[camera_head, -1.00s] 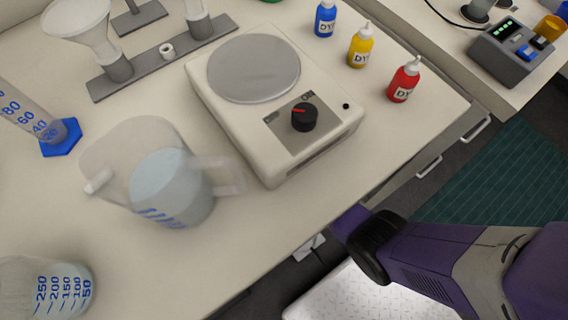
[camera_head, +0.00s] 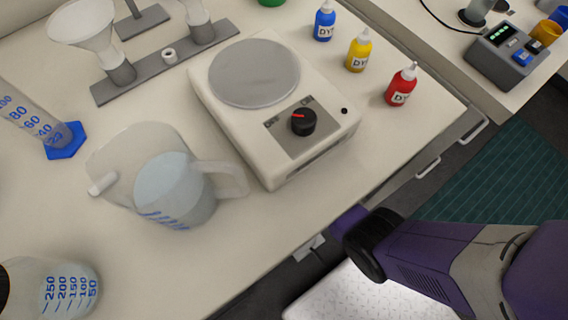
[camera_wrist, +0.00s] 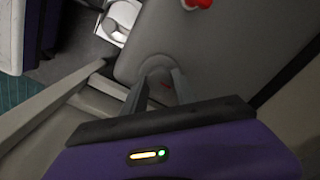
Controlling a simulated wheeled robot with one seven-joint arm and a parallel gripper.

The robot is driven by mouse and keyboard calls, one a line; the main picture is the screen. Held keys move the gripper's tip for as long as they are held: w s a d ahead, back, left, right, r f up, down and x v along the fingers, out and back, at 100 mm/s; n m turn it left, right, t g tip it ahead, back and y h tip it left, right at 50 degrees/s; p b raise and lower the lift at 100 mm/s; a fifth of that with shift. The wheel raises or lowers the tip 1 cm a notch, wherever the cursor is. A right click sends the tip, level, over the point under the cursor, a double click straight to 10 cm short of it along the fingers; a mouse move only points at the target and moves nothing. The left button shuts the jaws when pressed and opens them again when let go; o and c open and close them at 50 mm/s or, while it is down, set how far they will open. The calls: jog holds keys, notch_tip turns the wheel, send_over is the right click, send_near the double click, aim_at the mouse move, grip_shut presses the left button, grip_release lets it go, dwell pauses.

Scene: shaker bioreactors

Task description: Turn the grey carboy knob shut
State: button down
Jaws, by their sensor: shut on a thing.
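In the wrist view my gripper (camera_wrist: 158,82) reaches away from the purple wrist with its two grey fingers close together. They are shut on a grey rounded piece (camera_wrist: 157,65), which looks like the grey knob. A small red mark shows between the fingers. Behind is a large, smooth, dim grey surface with a rounded corner (camera_wrist: 230,55); I cannot tell for sure that it is the carboy. The knob's turn angle is unclear. In the head view the carboy and my gripper are out of sight; only my purple arm shows at lower right.
A hotplate stirrer (camera_head: 225,112) with a black knob stands on the bench, beside a jug (camera_head: 175,190) of liquid. Dye bottles in blue (camera_head: 324,22), yellow (camera_head: 359,52) and red (camera_head: 401,86) stand to the right. A red item (camera_wrist: 197,3) is at the wrist view's top.

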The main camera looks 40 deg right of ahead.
dwell(0.3)
jog(key=c, duration=1)
grip_release()
jog(key=shift+o, duration=0.2)
notch_tip(320, 180, up, 8)
jog(key=p, duration=0.3)
jog(key=shift+f, duration=0.1)
